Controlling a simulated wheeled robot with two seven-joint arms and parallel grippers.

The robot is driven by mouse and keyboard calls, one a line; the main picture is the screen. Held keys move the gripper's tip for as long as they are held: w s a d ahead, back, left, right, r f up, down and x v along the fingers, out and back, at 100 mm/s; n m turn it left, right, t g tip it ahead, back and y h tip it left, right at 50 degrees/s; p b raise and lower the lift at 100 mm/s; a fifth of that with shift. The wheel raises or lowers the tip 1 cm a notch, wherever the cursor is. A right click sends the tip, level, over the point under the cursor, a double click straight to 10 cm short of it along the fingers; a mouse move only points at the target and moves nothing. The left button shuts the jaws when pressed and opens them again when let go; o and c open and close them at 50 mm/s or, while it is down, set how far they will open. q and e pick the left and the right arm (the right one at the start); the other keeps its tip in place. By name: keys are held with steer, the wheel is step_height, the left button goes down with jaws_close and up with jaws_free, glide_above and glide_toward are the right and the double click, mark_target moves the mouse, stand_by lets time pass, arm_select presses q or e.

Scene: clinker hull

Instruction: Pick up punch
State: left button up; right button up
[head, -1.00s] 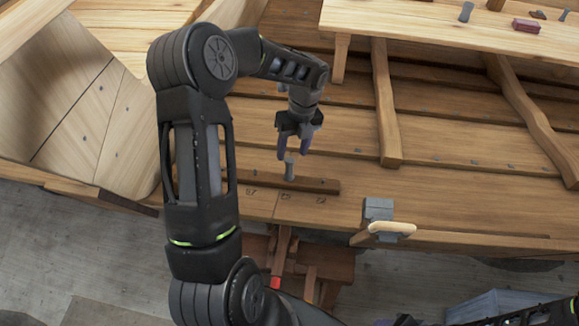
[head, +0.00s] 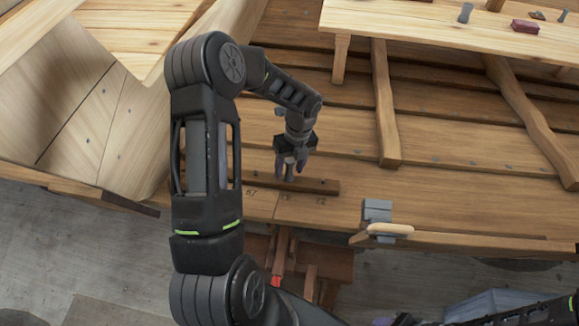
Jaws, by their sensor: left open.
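The punch (head: 290,174) is a small grey, upright cylinder near a dark wooden strip on the hull's planking, in the middle of the head view. My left gripper (head: 291,170) is down at the punch, pointing downward, with its open fingers around or beside it. The fingers hide part of the punch, and I cannot tell whether they touch it. Part of what looks like my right gripper (head: 392,321) shows at the bottom edge, mostly cut off.
A grey block (head: 377,211) with a pale-handled tool (head: 390,230) sits at the plank edge to the right. A bench (head: 440,27) above right carries a dark red block (head: 525,26) and small tools. Curved ribs (head: 388,110) cross the planking.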

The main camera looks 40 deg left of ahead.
stand_by(0.5)
arm_select(q)
jaws_close()
stand_by(0.3)
stand_by(0.3)
